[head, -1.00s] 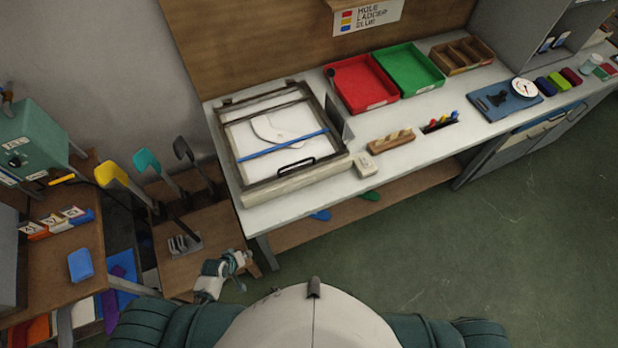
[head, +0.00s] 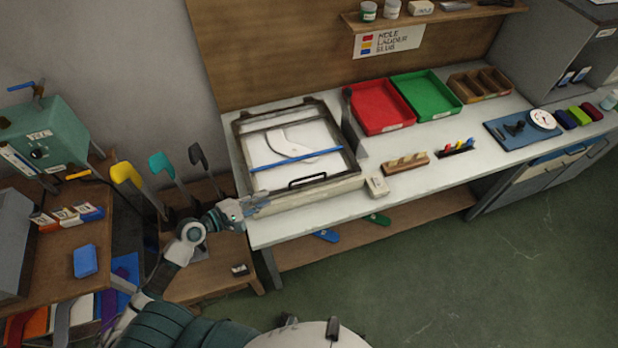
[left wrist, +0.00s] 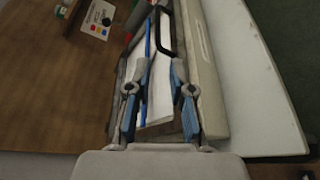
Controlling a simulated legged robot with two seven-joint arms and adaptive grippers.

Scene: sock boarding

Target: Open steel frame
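The steel frame (head: 356,152) is a dark rectangular frame lying flat over a white panel on a pale base at the left end of the workbench. A black handle (head: 314,181) sits on its front edge, and a blue bar (head: 297,160) crosses it. In the left wrist view the handle (left wrist: 163,42) shows beyond the fingers. My left gripper (head: 254,207) is at the base's front left corner, left of the handle. In the left wrist view its fingers (left wrist: 160,80) are apart with nothing between them. My right gripper is out of view.
A red tray (head: 381,125) and a green tray (head: 446,113) stand right of the frame. A small pale block (head: 377,187) lies near its front right corner. Yellow, teal and dark upright forms (head: 125,173) stand on the low table at left.

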